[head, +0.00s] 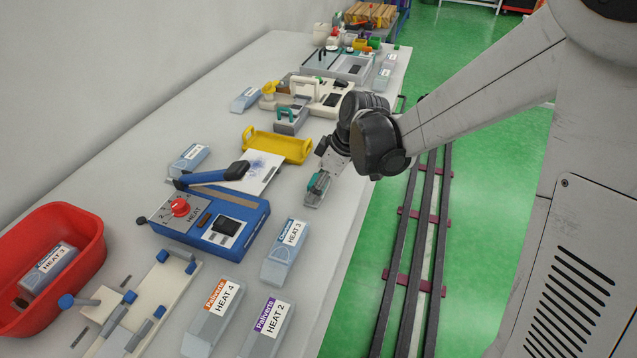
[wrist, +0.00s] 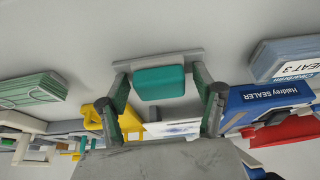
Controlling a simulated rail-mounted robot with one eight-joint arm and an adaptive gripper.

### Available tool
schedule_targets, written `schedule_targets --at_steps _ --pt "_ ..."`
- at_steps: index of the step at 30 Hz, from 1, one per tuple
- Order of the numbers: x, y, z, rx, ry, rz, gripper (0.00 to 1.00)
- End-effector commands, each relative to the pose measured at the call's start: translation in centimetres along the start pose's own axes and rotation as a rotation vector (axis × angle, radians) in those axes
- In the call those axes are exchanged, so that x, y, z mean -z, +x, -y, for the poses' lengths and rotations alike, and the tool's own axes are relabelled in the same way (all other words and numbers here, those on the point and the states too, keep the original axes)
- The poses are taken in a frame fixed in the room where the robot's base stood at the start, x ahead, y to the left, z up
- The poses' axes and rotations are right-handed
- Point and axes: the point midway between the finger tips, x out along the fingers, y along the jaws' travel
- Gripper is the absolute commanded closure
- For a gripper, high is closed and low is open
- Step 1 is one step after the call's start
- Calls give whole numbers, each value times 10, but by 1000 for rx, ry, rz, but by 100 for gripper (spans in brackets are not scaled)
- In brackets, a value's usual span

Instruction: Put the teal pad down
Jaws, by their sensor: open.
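The teal pad (wrist: 160,82) shows in the wrist view as a rounded teal block on a grey base plate (wrist: 158,58). It lies between the two fingers of my gripper (wrist: 160,90), with a small gap on each side. The fingers are spread and do not appear to clamp it. In the head view my gripper (head: 319,186) points down at the table's right side, and the teal pad (head: 319,181) is partly hidden by it. The grey base appears to rest on the table, though exact contact is hard to tell.
The blue sealer (head: 211,220) stands left of my gripper, with a white sheet (head: 258,170) behind it. A yellow tray (head: 278,146) and a teal-handled grey block (head: 291,121) lie farther back. The HEAT 3 pouch (head: 285,252) is nearer. The table's right edge is close.

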Motion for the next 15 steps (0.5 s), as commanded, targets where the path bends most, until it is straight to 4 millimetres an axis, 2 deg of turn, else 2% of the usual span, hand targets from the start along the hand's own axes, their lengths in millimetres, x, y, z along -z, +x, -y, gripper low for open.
schedule_targets --at_steps 8,11,15 --pt "3 -6 0 0 0 0 34" --pt "2 -19 0 -1 1 0 34" --pt "2 -46 0 -1 2 0 34"
